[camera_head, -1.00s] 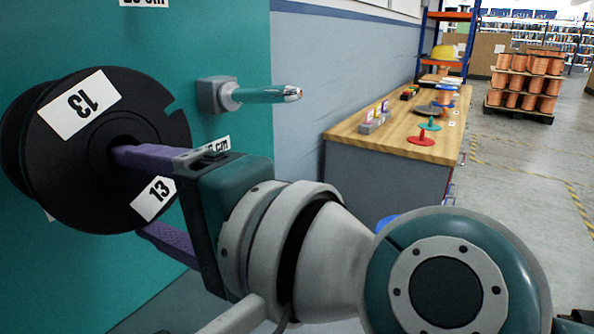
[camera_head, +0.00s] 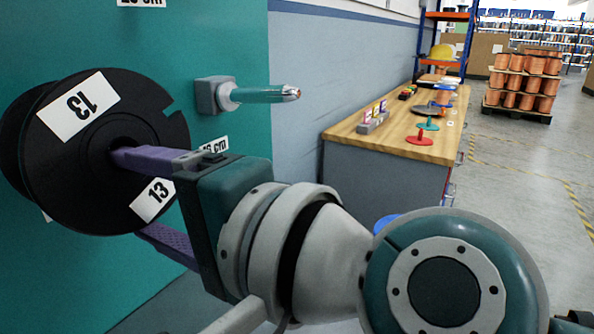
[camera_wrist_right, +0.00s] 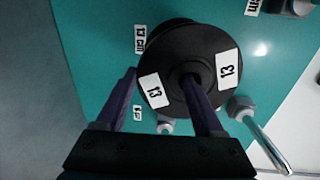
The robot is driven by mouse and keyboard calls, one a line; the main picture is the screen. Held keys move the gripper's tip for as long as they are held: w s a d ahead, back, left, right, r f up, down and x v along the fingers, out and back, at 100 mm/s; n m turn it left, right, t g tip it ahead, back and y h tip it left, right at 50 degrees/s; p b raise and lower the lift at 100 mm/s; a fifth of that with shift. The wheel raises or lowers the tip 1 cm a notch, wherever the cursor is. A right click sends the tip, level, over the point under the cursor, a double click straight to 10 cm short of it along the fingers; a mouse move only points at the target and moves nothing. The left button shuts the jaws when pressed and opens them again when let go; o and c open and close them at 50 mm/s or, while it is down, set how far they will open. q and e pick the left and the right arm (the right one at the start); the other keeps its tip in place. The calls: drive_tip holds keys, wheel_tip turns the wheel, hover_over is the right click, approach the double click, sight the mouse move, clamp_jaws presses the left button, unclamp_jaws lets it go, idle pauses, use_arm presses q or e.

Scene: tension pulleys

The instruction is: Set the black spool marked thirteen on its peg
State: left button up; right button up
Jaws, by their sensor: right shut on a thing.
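The black spool marked 13 (camera_head: 55,170) is at the left of the head view, its flange facing me with two white 13 labels. It stands in front of a teal board (camera_head: 230,40). My right gripper (camera_head: 128,195) is shut on the spool, with one purple finger in its centre hole and the other at its rim. The right wrist view shows the spool (camera_wrist_right: 205,52) in front of the board. A peg with a teal shaft (camera_head: 262,95) sticks out of the board to the right of the spool and is empty. Whatever is behind the spool is hidden. My left gripper is out of view.
Another peg (camera_wrist_right: 264,138) stands beside the spool in the wrist view, and a further mount (camera_wrist_right: 166,125) shows near its lower edge. A wooden-topped bench (camera_head: 400,140) with red and teal discs stands to the right.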

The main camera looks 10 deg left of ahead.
idle(0.4)
drive_tip(key=o, duration=1.6)
drive_tip(key=v, duration=1)
